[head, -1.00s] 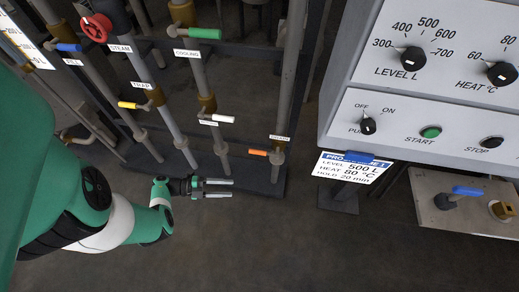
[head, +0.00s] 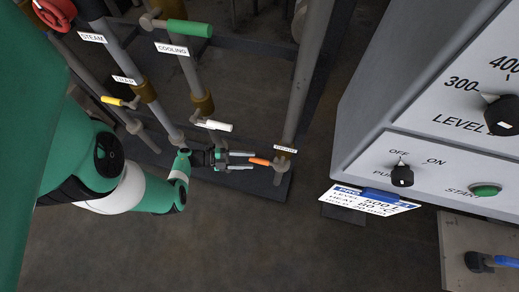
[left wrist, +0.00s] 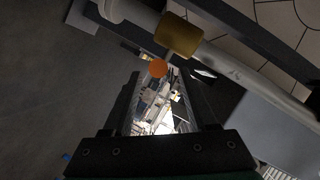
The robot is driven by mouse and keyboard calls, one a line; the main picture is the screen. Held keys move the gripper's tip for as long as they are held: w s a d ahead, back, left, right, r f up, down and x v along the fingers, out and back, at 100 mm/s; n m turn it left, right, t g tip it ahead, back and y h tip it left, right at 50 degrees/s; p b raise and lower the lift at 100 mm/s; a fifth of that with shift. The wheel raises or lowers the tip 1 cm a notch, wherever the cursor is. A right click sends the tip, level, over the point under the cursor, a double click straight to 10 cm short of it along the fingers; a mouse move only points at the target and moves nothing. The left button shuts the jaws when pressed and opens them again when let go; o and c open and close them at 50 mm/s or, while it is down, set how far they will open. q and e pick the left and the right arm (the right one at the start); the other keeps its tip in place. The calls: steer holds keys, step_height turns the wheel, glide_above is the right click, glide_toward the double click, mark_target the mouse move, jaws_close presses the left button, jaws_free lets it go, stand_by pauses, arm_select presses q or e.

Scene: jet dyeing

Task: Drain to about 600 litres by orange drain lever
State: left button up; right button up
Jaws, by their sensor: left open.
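The orange drain lever (head: 260,161) sticks out to the left from the foot of the drain pipe (head: 304,80), below a small white label. My left gripper (head: 253,160) is open, its two fingers pointing right at the lever's free end. In the left wrist view the orange lever end (left wrist: 158,68) shows end-on, centred between the fingertips (left wrist: 160,78) or just beyond them. I cannot tell whether they touch it. The level dial (head: 502,114) is partly cut off at the right edge.
A white lever (head: 214,125) sits close above my left gripper. A yellow lever (head: 112,101) and a green cooling lever (head: 190,28) are farther left and up. The grey control panel (head: 410,100) fills the right, with a hanging recipe card (head: 372,200).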

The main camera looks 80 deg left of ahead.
mark_target(260, 161)
arm_select(q)
steer(key=b+x, duration=0.1)
steer(key=x, duration=0.3)
steer(key=shift+w+d+f, duration=0.1)
steer(key=shift+d+f, duration=0.05)
steer(key=shift+f, duration=0.05)
steer(key=shift+w, duration=0.45)
jaws_close()
stand_by(0.8)
